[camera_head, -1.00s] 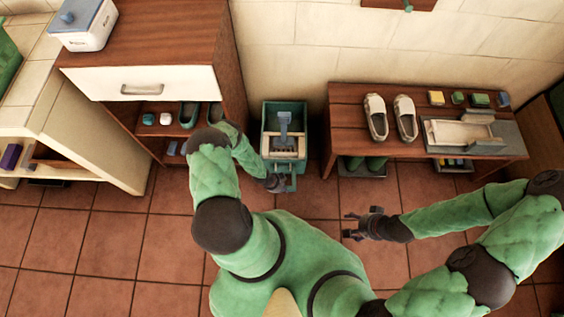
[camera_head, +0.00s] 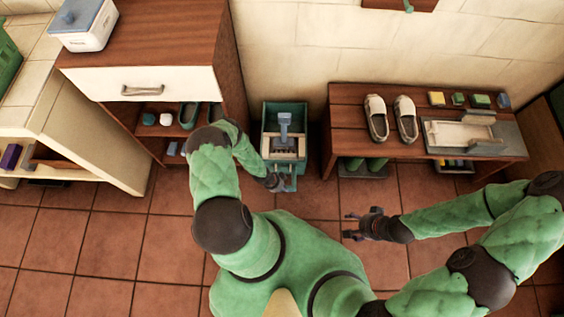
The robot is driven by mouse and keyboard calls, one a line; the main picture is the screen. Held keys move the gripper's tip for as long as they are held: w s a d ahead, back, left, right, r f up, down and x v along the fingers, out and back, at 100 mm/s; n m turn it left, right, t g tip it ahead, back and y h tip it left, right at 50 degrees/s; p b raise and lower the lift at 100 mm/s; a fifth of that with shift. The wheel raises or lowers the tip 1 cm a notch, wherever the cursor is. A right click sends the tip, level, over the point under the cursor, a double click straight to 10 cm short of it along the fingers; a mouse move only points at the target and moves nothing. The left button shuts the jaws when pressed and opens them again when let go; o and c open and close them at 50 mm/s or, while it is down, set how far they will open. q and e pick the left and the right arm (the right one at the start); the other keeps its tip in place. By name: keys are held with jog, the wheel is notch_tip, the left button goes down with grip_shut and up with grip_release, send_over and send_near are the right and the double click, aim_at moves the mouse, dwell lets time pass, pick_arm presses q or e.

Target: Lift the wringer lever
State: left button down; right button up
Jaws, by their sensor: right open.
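The wringer bucket (camera_head: 304,117) is a teal tub on the floor between the wooden cabinet and the bench. A pale wringer frame (camera_head: 265,147) sits in it, with a blue-grey upright piece (camera_head: 285,128) above dark slots. I cannot tell for sure which part is the lever. My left gripper (camera_head: 276,183) is low at the bucket's front, beside a small teal part (camera_head: 291,184) that sticks out. It is small and dark, so its finger opening and any contact are unclear. My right gripper (camera_head: 352,226) is open and empty, over the floor tiles to the right.
The wooden cabinet (camera_head: 165,40) with a white drawer stands close on the left. The bench (camera_head: 345,120) on the right bears white shoes (camera_head: 376,117), small coloured blocks and a tray. Green boots (camera_head: 376,163) stand under it. The tiled floor in front is mostly clear.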

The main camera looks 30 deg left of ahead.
pick_arm(q)
jog(key=shift+t+y, duration=0.3)
jog(key=shift+t, duration=0.1)
jog(key=shift+w+a+r, duration=0.2)
jog(key=shift+w+a, duration=0.4)
jog(key=shift+w, duration=0.2)
jog(key=shift+w+a+r, duration=0.15)
jog(key=shift+w+a, duration=0.45)
jog(key=shift+w, duration=0.2)
jog(key=c, duration=1)
grip_release()
jog(key=shift+o, duration=1.1)
jog(key=shift+d, duration=0.1)
jog(key=shift+s+d+f, duration=0.2)
jog(key=shift+s+d, duration=0.55)
jog(key=shift+d, duration=0.15)
jog(key=w+a+r, duration=0.1)
jog(key=a+r, duration=0.4)
jog(key=r, duration=0.5)
jog(key=shift+a+g+b, duration=0.3)
jog(key=shift+a+b, duration=0.1)
jog(key=shift+b, duration=0.05)
jog(key=shift+w, duration=0.1)
